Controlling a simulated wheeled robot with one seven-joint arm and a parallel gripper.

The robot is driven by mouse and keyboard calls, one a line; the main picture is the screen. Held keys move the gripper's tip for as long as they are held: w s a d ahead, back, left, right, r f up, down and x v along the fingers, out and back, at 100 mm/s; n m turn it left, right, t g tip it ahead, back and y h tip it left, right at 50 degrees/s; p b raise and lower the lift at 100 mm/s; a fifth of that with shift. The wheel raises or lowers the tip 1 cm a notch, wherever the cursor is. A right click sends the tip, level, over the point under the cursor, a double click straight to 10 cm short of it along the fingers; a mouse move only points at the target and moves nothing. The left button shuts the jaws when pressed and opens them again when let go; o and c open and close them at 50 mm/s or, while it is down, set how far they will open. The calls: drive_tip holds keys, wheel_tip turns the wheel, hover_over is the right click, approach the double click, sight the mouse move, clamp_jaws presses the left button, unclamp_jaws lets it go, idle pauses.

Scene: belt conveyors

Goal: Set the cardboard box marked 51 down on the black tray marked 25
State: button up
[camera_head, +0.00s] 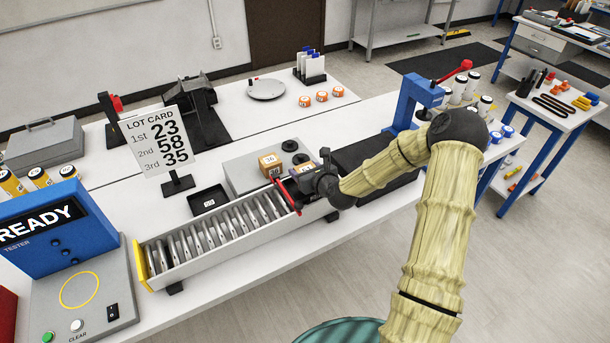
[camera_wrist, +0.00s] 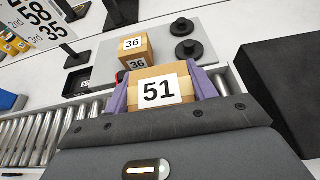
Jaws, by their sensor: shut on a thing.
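The cardboard box marked 51 (camera_wrist: 157,91) is between the purple fingers of my gripper (camera_wrist: 162,82) in the wrist view. My gripper is shut on it, with the label facing the camera. In the head view my gripper (camera_head: 308,180) is over the right end of the roller conveyor, beside the grey platform, and mostly hides the box. The black tray (camera_head: 209,201) lies on the white table behind the rollers, left of the grey platform, and looks empty. Its small white label is hard to read. The tray also shows at the upper left of the wrist view (camera_wrist: 76,82).
A cardboard box marked 36 (camera_head: 270,164) stands on the grey platform (camera_head: 240,180), near two black knobs (camera_head: 290,146). The roller conveyor (camera_head: 215,235) runs in front of the tray. A lot card stand (camera_head: 178,184) rises behind the tray. A blue press (camera_head: 408,102) stands to the right.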

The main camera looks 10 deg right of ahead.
drive_tip(key=shift+f, duration=1.35)
drive_tip(key=o, duration=1)
drive_tip(key=b+v, duration=0.2)
drive_tip(key=v, duration=1)
drive_tip(key=shift+r, duration=0.15)
